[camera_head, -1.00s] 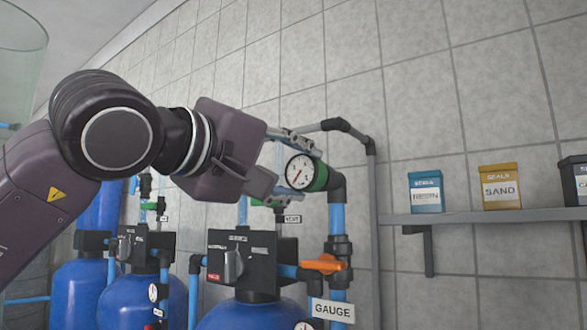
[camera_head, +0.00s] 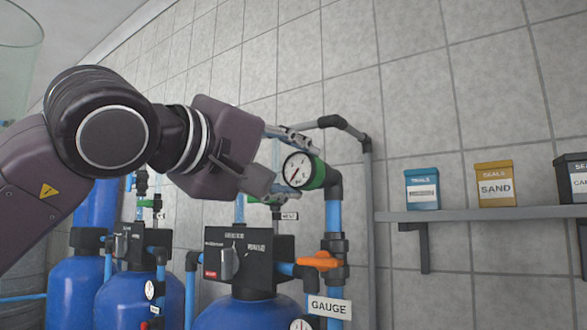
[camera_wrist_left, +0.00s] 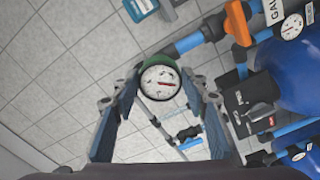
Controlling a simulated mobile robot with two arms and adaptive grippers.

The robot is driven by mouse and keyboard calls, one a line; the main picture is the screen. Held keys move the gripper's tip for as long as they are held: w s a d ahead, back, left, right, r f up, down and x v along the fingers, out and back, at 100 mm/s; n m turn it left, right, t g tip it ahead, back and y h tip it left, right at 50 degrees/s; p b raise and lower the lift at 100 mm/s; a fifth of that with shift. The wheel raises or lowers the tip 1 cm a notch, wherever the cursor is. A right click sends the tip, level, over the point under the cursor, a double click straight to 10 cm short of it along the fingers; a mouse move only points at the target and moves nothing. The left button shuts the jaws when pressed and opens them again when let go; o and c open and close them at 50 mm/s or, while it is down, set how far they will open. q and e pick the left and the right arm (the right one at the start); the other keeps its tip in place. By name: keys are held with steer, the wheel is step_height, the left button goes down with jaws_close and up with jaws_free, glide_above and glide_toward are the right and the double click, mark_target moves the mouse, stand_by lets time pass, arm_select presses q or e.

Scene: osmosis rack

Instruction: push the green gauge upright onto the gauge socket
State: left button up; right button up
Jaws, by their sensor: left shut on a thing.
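The green gauge (camera_head: 317,172) has a white round dial facing out to the left and a green body. It sits at the dark elbow (camera_head: 334,186) on top of the blue pipe. The joint with the gauge socket is hidden behind the gauge, so I cannot tell how far it is seated. My left gripper (camera_head: 292,165) is shut on the gauge, one finger above and one below it. In the left wrist view the dial (camera_wrist_left: 159,82) lies between the tips of both fingers (camera_wrist_left: 160,88). My right gripper is not in view.
An orange valve handle (camera_head: 319,261) and a GAUGE label (camera_head: 330,307) are on the pipe below. A black control head (camera_head: 240,256) tops a blue tank (camera_head: 245,315). A grey shelf (camera_head: 480,213) with boxes stands at right. Bare tiled wall lies above.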

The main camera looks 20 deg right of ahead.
arm_select(q)
steer(key=shift+o, duration=0.2)
steer(key=shift+w+d, duration=0.3)
steer(key=shift+d, duration=0.1)
steer(key=o, duration=1.1)
